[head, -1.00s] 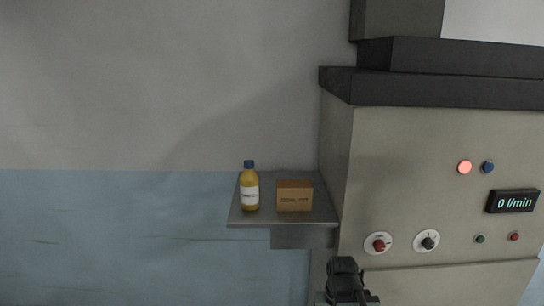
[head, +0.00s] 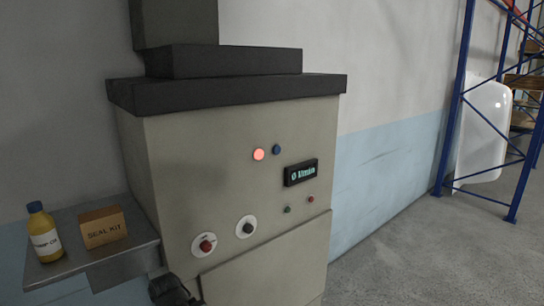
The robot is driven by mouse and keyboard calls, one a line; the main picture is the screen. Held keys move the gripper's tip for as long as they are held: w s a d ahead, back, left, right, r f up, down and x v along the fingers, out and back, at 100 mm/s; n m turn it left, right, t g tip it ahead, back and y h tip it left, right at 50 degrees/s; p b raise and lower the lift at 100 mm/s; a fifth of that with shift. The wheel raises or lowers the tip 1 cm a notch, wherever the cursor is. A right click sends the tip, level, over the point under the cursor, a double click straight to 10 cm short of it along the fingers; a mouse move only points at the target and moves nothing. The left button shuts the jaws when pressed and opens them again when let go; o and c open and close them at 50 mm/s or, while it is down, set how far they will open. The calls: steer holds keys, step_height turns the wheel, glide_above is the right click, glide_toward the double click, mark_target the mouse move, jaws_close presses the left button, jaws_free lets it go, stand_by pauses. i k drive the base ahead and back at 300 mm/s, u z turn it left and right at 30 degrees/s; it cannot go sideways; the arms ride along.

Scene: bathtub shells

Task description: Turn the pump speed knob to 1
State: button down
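A grey machine cabinet (head: 170,190) stands at centre left with its front towards me. Two knobs sit on white round dial plates low on its front: a red knob (head: 206,246) at left and a black knob (head: 247,228) to its right. The dial markings are too small to read, so I cannot tell which knob is for pump speed. A dark display (head: 301,172) above right reads 0 l/min.
A lit red lamp (head: 259,154), a blue button (head: 277,149), and small green (head: 287,210) and red (head: 311,199) buttons share the panel. A side shelf (head: 75,222) holds a yellow bottle (head: 44,236) and a seal kit box (head: 102,228). Floor (head: 425,255) at right is clear before a blue rack (head: 450,120).

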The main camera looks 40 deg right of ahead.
mark_target(248, 229)
steer(key=u, duration=1.25)
steer(key=k, duration=0.45)
steer(key=z, duration=0.05)
